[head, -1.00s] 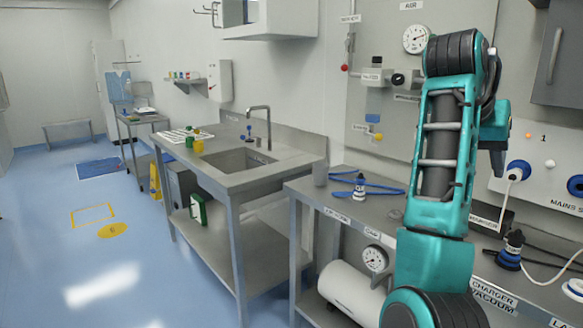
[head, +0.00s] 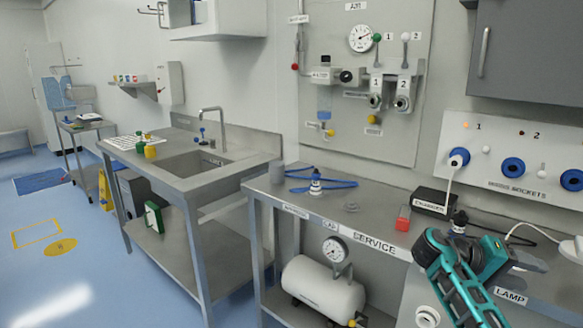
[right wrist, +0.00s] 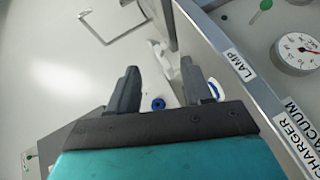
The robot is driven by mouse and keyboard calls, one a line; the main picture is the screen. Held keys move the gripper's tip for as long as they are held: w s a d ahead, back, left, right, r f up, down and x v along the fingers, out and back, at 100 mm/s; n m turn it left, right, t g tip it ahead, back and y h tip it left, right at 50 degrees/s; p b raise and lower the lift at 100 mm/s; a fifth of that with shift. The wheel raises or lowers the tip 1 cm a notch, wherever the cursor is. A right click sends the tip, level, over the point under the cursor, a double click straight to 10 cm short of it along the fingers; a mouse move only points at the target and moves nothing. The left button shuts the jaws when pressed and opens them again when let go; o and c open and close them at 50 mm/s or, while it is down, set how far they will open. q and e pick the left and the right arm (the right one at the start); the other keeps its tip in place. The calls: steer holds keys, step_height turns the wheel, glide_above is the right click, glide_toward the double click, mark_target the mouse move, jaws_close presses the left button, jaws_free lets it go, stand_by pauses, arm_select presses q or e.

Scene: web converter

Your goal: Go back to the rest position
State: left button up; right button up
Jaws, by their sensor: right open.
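My right arm (head: 462,285), teal and black, shows at the lower right of the head view, low in front of the service bench's right part. I cannot make out its fingertips there. In the right wrist view my right gripper (right wrist: 161,88) has its two dark fingers wide apart, with nothing held between them. A small blue round thing (right wrist: 158,104) shows beyond the gap, apart from the fingers. My left gripper is in neither view.
The service bench (head: 262,187) carries a blue hose (head: 335,184), a red block (head: 403,219) and a black charger box (head: 432,203). A white tank (head: 322,290) lies below. A sink bench (head: 172,180) stands left. The blue floor (head: 60,285) at far left is clear.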

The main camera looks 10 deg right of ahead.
steer(key=w+a+f+n+t+y, duration=0.1)
steer(key=w+a+n+t+y, duration=0.15)
steer(key=w+t, duration=0.45)
steer(key=w+a+f+n+t+y, duration=0.1)
steer(key=w+f+n+t, duration=0.1)
steer(key=w+n+t, duration=0.45)
steer(key=w+a+r+t+y, duration=0.8)
steer(key=w+a+y, duration=0.1)
steer(key=w+a, duration=0.25)
steer(key=s+a+f+g+y, duration=0.1)
steer(key=s+a+f, duration=0.4)
steer(key=s+f, duration=0.3)
steer(key=s+a+f+g+y, duration=0.2)
steer(key=s+a+f, duration=0.35)
steer(key=f, duration=0.55)
steer(key=s+a+f+g, duration=0.1)
steer(key=s+a+f, duration=0.1)
steer(key=s, duration=0.6)
steer(key=s+a+f+g, duration=0.1)
steer(key=s+a+f, duration=0.2)
steer(key=s+f, duration=0.2)
steer(key=s+a+f+g, duration=0.1)
steer(key=s+a+f, duration=0.2)
steer(key=s, duration=0.8)
steer(key=shift+s+f+y, duration=0.25)
steer(key=shift+s+y, duration=0.15)
steer(key=shift+y, duration=0.05)
